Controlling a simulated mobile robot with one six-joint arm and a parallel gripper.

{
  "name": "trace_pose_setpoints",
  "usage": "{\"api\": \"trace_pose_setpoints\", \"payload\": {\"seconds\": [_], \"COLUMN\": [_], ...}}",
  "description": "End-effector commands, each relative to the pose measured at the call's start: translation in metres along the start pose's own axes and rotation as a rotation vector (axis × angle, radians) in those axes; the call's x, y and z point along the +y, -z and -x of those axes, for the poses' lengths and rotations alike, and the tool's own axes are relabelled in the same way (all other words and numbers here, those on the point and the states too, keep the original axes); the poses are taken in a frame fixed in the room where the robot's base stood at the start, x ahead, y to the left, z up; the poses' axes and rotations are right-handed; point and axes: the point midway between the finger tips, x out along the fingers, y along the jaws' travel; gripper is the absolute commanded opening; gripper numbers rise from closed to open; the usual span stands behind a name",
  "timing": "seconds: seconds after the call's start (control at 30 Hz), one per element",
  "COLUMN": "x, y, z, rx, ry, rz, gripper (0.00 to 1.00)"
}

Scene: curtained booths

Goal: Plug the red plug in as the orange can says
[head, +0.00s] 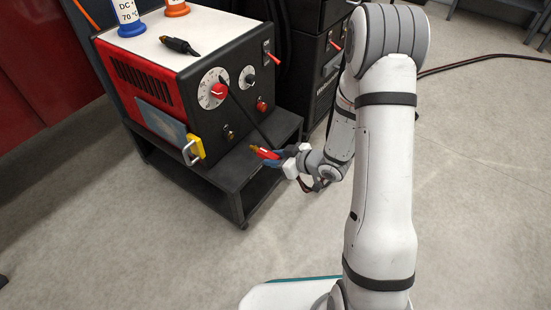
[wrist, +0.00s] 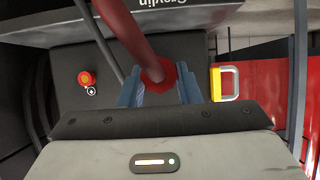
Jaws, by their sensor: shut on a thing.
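My gripper (head: 275,156) is shut on the red plug (head: 264,152) and holds it in front of the machine's black panel, its brass tip pointing left. In the wrist view my blue fingers (wrist: 160,92) close on the plug (wrist: 156,66). The orange can (head: 176,8) stands on the machine's top; it is cut off by the frame and no writing on it is readable. The panel has a red socket (head: 262,104), also in the wrist view (wrist: 87,79), and a darker socket (head: 230,132) lower down. Whether the plug touches the panel is unclear.
A blue can (head: 129,16) marked "DC - 70 °C" and a black plug (head: 180,46) are on top. The panel has a red-knobbed dial (head: 213,89), a smaller dial (head: 249,77) and a red lever (head: 272,57). A yellow-handled part (head: 195,149) sticks out at the lower left.

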Motion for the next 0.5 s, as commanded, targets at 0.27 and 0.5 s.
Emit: {"api": "trace_pose_setpoints", "payload": {"seconds": [0.27, 0.5], "x": [-0.001, -0.001], "y": [0.011, 0.021], "z": [-0.022, -0.04], "rx": [0.0, 0.001], "ry": [0.003, 0.002], "rz": [0.003, 0.002], "gripper": [0.05, 0.05]}}
